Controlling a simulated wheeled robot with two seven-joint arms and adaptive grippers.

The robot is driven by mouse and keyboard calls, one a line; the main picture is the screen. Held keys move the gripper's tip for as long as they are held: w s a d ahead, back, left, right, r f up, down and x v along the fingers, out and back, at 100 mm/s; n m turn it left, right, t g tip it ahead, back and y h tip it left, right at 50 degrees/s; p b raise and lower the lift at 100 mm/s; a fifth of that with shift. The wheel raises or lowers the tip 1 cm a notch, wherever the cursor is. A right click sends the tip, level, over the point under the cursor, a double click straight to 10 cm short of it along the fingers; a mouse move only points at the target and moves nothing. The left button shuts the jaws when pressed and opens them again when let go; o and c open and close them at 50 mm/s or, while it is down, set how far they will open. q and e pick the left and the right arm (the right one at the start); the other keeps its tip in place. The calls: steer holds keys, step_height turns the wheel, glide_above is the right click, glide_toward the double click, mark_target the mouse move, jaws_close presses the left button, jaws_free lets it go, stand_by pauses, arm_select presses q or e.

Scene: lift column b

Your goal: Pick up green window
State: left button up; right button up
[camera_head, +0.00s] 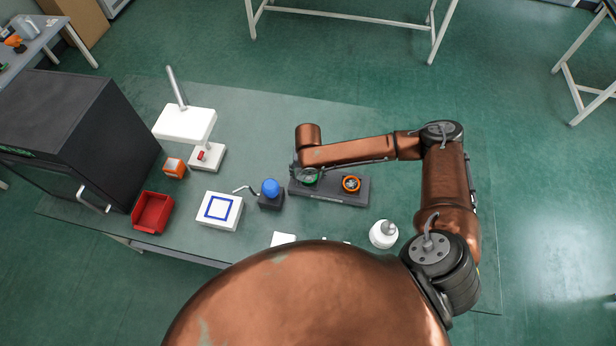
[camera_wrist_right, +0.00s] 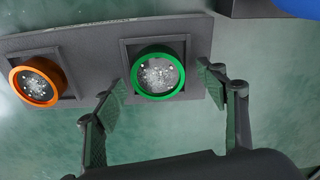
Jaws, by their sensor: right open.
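The green window (camera_wrist_right: 159,76) is a green ring around a speckled clear disc, seated in a square holder on a dark grey rack (camera_head: 333,197). In the head view, the green window (camera_head: 312,180) is partly hidden by my right gripper (camera_head: 303,176), which is over the rack's left end. In the wrist view, my right gripper (camera_wrist_right: 164,85) is open, with one finger on each side of the green window; nothing is clamped between them. Whether the fingers touch the ring I cannot tell. My left gripper is not in view.
An orange window (camera_head: 351,184) sits beside the green one on the rack. A blue-topped dark block (camera_head: 270,190) stands just left of the rack. A white stand lamp (camera_head: 186,124), red bin (camera_head: 153,212) and black cabinet (camera_head: 70,125) are at left.

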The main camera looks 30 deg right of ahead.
steer(key=shift+s+f, duration=0.15)
steer(key=shift+s, duration=0.05)
steer(key=shift+w, duration=0.1)
steer(key=shift+c, duration=1)
steer(key=c, duration=1.1)
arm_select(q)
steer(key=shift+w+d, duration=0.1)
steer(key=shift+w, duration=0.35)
arm_select(e)
steer(key=shift+o, duration=0.2)
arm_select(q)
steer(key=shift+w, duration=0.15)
